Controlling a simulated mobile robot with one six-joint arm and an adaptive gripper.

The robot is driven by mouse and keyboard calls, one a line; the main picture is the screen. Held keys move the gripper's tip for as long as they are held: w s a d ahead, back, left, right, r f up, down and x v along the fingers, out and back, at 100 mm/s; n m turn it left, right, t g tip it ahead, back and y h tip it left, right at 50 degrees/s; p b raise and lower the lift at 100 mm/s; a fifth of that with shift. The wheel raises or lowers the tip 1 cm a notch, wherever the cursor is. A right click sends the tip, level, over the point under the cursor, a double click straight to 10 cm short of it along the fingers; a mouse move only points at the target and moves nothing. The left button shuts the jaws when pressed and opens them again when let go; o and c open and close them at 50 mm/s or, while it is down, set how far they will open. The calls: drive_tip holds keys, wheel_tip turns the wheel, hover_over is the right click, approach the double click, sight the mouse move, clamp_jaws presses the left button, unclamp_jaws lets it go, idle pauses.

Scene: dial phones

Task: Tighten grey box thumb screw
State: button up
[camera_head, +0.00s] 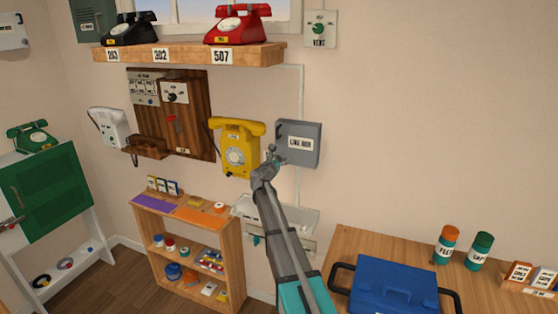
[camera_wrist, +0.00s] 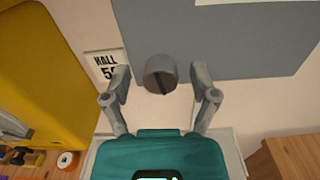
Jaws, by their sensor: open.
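The grey box (camera_head: 306,137) labelled "LINE BOX" is mounted on the wall, right of the yellow phone. In the wrist view its grey face (camera_wrist: 220,30) fills the upper part. The thumb screw (camera_wrist: 161,75) is a round dark grey knob with a slot, at the box's lower left edge. My gripper (camera_wrist: 161,88) is open, with one finger on each side of the screw. Gaps show between the fingers and the screw. In the head view my gripper (camera_head: 272,157) is at the box's left edge and hides the screw.
The yellow phone (camera_head: 236,150) hangs close on the left, also large in the wrist view (camera_wrist: 45,70). A "HALL" label (camera_wrist: 104,66) is beside the left finger. A pale tray (camera_head: 300,217) is below the box. A wooden table (camera_head: 350,245) with a blue case (camera_head: 393,287) stands at the right.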

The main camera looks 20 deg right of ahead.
clamp_jaws()
